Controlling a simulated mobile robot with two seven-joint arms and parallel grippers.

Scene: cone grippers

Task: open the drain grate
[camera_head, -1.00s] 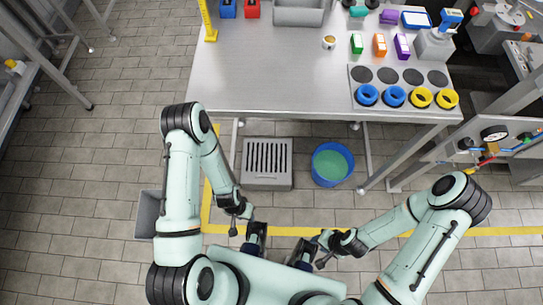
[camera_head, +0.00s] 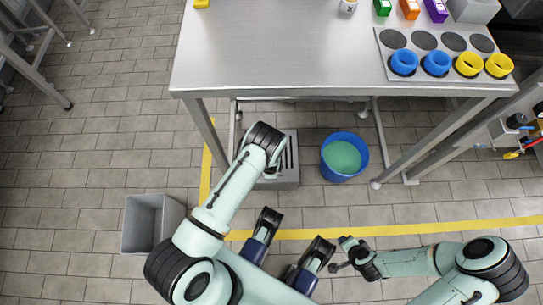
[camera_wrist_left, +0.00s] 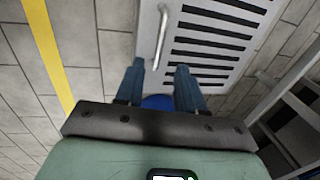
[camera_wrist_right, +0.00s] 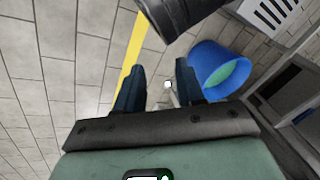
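In the left wrist view the grate (camera_wrist_left: 213,48) shows dark parallel slots and a pale bar handle (camera_wrist_left: 161,38) along one side. My left gripper (camera_wrist_left: 159,68) is open, its two fingers apart with the handle's end just ahead between them; contact cannot be told. My right gripper (camera_wrist_right: 158,70) is open and empty, away from the grate.
A blue bucket (camera_head: 328,171) with green contents stands right of the grate. A grey bin (camera_head: 146,224) stands on the floor at left. The metal table (camera_head: 275,50) with its legs overhangs the grate.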

